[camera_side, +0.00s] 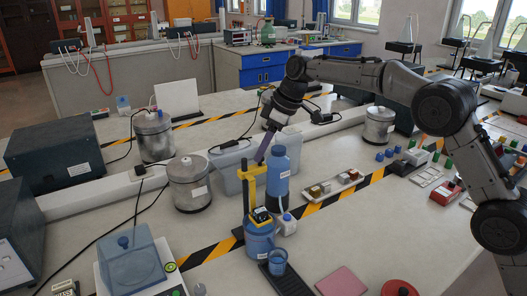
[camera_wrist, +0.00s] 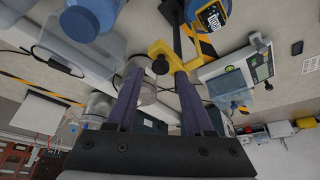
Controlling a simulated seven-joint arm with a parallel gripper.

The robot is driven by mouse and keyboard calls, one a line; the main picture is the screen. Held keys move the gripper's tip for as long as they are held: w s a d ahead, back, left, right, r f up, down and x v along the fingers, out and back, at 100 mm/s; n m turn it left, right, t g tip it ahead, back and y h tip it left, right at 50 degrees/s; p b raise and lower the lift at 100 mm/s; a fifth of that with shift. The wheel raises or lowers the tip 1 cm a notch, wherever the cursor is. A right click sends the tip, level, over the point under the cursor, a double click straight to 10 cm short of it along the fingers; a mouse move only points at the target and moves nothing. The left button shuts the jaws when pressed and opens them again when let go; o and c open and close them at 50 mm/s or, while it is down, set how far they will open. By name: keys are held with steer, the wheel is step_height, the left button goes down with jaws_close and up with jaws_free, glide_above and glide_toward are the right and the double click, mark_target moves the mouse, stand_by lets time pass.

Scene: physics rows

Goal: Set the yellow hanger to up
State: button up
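The yellow hanger (camera_side: 246,180) stands upright at the blue canister (camera_side: 259,240) in the side view, with a short arm near its top. In the wrist view the hanger (camera_wrist: 178,58) shows at the fingertips, with a dark round knob (camera_wrist: 160,67) on it. My gripper (camera_side: 259,160) points down just above the hanger's top. In the wrist view its two purple fingers (camera_wrist: 158,76) are spread, with the knob seen in the gap. I cannot tell whether they touch the hanger. The hanger's lower part is partly hidden by the canister.
A tall blue bottle (camera_side: 279,172) stands close to the right of the hanger. A blue cup (camera_side: 277,262) stands in front of the canister. A grey metal pot (camera_side: 189,184) is to the left, a small-parts tray (camera_side: 333,187) to the right. A blue-topped scale (camera_side: 130,262) sits at front left.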

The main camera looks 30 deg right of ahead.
steer(key=shift+f, duration=0.25)
steer(key=v, duration=1.4)
